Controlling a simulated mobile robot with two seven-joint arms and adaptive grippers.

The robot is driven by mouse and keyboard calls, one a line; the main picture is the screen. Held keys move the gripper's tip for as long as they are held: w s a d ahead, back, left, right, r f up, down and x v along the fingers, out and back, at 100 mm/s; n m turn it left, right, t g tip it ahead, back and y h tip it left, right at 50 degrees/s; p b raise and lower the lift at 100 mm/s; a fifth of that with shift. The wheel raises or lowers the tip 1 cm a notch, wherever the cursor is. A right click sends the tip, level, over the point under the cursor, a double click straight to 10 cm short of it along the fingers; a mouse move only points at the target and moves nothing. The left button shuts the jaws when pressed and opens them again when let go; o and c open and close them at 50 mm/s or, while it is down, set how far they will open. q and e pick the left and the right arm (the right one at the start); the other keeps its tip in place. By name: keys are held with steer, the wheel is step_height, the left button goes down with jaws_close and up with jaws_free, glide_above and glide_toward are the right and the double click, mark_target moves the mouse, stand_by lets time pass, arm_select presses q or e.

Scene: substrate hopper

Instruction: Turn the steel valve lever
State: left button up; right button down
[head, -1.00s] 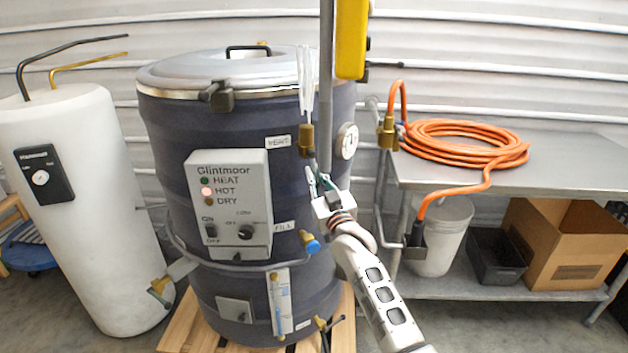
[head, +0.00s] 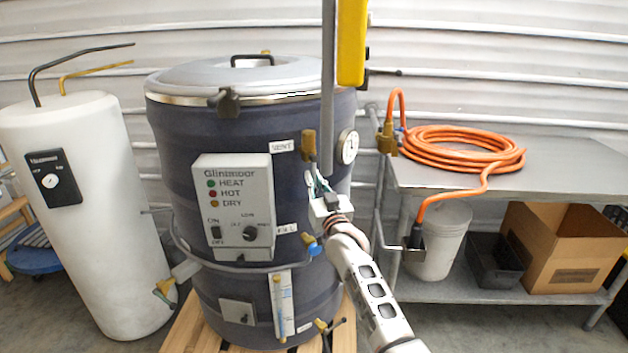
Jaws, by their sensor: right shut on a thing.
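The dark blue drum-shaped hopper (head: 250,130) stands in the middle with a grey lid. A brass vent valve (head: 308,143) sticks up on its right side beside the "VENT" label. My right gripper (head: 318,190) is just below that brass fitting, shut on a small part there that looks like the steel valve lever. The jaws hide most of it, so its angle cannot be read. My left gripper is not in view.
The control box (head: 233,208) is left of my gripper, and a round gauge (head: 348,146) is close above right. The steel table (head: 560,165) with an orange hose (head: 450,150) is at right.

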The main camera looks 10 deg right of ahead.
steer(key=c, duration=2.1)
jaws_free()
steer(key=shift+c, duration=0.2)
steer(key=a+v, duration=0.1)
steer(key=v, duration=1.1)
steer(key=shift+d, duration=0.4)
